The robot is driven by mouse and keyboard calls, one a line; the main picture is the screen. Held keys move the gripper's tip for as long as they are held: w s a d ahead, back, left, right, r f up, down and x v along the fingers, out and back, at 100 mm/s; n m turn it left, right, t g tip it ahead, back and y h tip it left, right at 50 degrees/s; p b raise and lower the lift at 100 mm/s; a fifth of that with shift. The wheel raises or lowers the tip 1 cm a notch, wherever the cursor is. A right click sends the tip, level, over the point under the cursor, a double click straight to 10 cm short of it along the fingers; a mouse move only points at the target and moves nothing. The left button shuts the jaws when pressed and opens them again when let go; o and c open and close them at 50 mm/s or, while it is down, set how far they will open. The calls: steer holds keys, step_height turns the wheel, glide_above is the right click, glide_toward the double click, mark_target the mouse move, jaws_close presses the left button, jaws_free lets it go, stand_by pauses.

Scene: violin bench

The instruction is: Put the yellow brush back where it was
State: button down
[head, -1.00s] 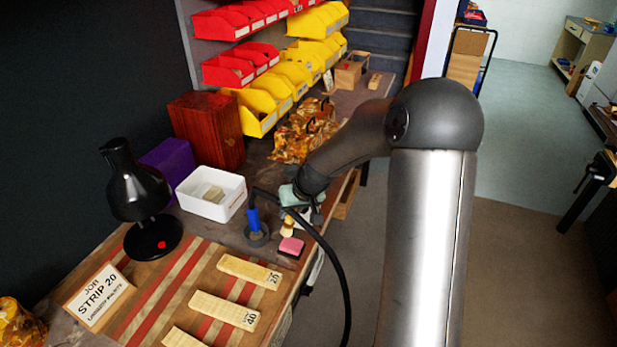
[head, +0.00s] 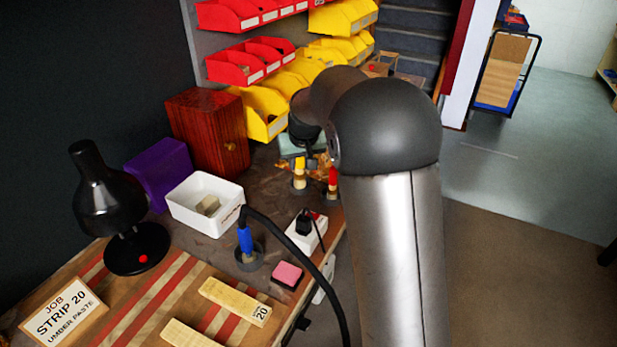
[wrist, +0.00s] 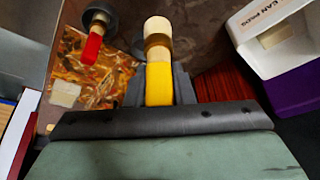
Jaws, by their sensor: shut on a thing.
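The yellow brush (wrist: 158,85) is between the fingers of my gripper (wrist: 158,98), held by its yellow handle; its brass-coloured band and pale end point away from the wrist. In the head view my gripper (head: 304,152) is over the far part of the bench, with the yellow brush (head: 299,166) hanging roughly upright below it. Something dark shows around the brush's lower end there; I cannot tell whether they touch. A red brush (head: 332,177) stands in a dark round holder (head: 332,199) just to the right; it also shows in the wrist view (wrist: 92,48).
A white box (head: 188,217), wooden box (head: 209,118) and yellow bins (head: 262,110) stand left and behind. The bench's right edge is close.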

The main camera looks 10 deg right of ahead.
steer(key=shift+w+d+f+p, duration=0.4)
steer(key=shift+w+f+p, duration=0.25)
steer(key=shift+w+f, duration=1.55)
steer(key=shift+w+d+f+p, duration=0.4)
steer(key=shift+w+f+p, duration=0.25)
steer(key=shift+w+f, duration=1.55)
steer(key=shift+w+d+f+p, duration=0.4)
steer(key=shift+w+f+p, duration=0.25)
steer(key=shift+w+f, duration=1.55)
steer(key=shift+w+r, duration=0.15)
steer(key=shift+w, duration=0.05)
steer(key=c, duration=1.3)
jaws_free()
steer(key=shift+o, duration=0.2)
